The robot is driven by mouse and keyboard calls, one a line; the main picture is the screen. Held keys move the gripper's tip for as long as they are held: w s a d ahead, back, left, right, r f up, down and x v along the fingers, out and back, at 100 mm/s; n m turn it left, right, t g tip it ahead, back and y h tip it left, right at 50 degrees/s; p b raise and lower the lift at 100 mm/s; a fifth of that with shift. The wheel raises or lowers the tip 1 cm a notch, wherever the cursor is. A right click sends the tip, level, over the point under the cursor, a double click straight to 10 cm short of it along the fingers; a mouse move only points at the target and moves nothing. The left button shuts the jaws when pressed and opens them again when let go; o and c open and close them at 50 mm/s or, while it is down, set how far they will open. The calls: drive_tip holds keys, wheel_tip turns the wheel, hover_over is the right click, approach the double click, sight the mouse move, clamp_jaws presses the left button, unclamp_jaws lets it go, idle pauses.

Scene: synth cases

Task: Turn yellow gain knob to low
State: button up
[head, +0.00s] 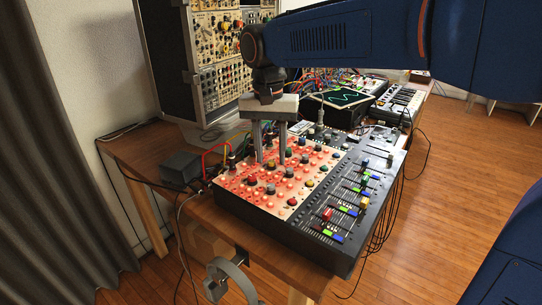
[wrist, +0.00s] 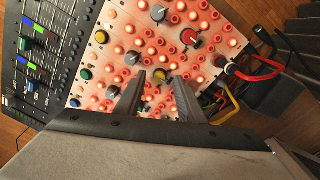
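The pale panel of the mixer (head: 240,190) is crowded with dark-based knobs and glowing red-orange buttons. In the wrist view, a yellow-capped knob (wrist: 160,76) shows between my fingertips, with its pointer direction too small to read. My gripper (head: 270,161) points down over the back left of the panel with its fingers apart. In the wrist view my gripper (wrist: 159,79) frames the yellow knob from both sides, with a gap to each finger. I cannot tell whether the tips touch the panel. Another yellowish knob (head: 309,183) stands farther right on the panel.
Colored faders (head: 345,210) fill the dark right side of the mixer. A black box (head: 180,168) with red and yellow cables sits at left. A red-capped knob (wrist: 191,38) is near the fingers. Headphones (head: 230,278) hang at the front edge.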

drive_tip(key=shift+f, duration=0.6)
clamp_jaws()
drive_tip(key=shift+n, duration=0.4)
drive_tip(key=n, duration=0.4)
drive_tip(key=shift+n, duration=0.4)
drive_tip(key=n, duration=0.6)
drive_tip(key=shift+n, duration=0.3)
